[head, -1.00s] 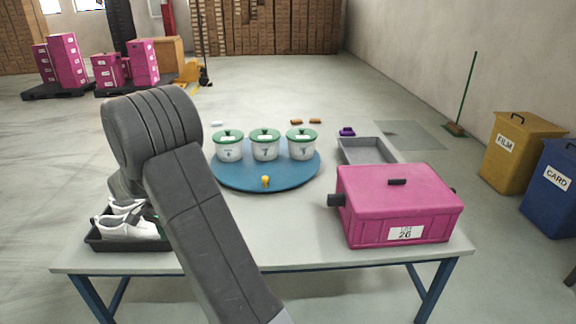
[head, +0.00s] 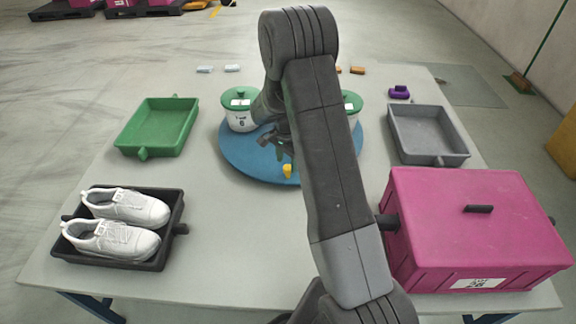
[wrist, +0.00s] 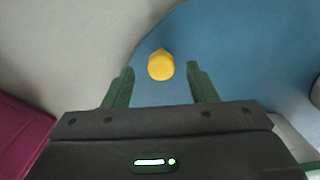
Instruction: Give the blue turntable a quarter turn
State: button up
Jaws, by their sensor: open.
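The blue turntable (head: 240,158) lies on the table, round and flat, partly hidden behind my arm. A yellow knob (head: 287,170) stands near its front edge. White pots with green lids stand on it: one at left (head: 240,122) and one at right, mostly hidden, its lid (head: 352,102) showing. My gripper (wrist: 159,76) is open over the turntable's front edge. In the wrist view the yellow knob (wrist: 160,65) appears between the two green fingertips, with a gap on each side. The blue turntable surface (wrist: 250,50) fills the upper right there.
A green tray (head: 157,125) is at left and a grey tray (head: 428,133) at right. A dark tray (head: 160,255) with white shoes (head: 125,207) sits front left. A pink box (head: 480,240) stands front right, close to my arm. Small blocks lie along the back.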

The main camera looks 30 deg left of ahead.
jog(key=shift+w+f, duration=0.3)
jog(key=shift+f, duration=1.15)
jog(key=shift+c, duration=0.2)
grip_shut()
jog(key=shift+d, duration=0.1)
